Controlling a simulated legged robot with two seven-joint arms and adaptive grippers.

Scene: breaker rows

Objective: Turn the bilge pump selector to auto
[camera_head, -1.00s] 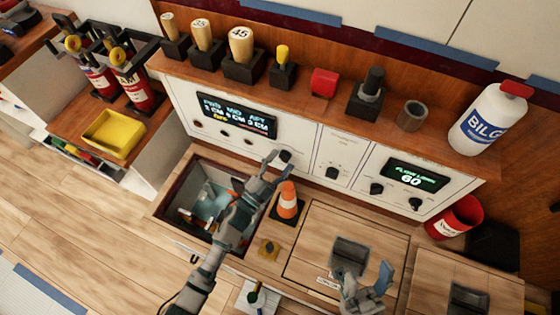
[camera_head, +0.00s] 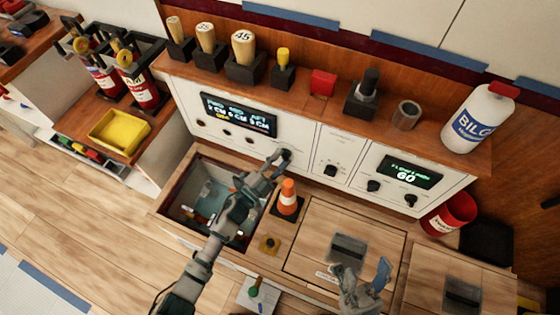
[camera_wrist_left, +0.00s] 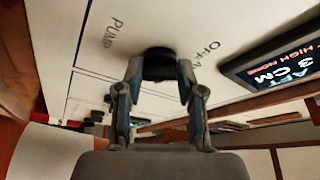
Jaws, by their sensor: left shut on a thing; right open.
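The bilge pump selector is a dark round knob (camera_wrist_left: 159,62) on a white panel, with "PUMP" and "OFF-A..." lettering beside it in the left wrist view. My left gripper (camera_wrist_left: 159,80) is shut on this knob, one finger on each side. In the head view my left gripper (camera_head: 279,160) reaches the panel to the right of the left display, and its fingers mostly hide the knob. The lettering is only partly readable, and the knob's pointer direction cannot be told. My right gripper (camera_head: 372,285) is open and empty over the wooden counter at the bottom.
A display (camera_head: 238,115) with centimetre readings sits left of the knob. More black knobs (camera_head: 373,186) and a second display (camera_head: 410,172) are to the right. An orange cone (camera_head: 288,196) stands close to my left arm. An open bilge hatch (camera_head: 160,212) lies below it.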

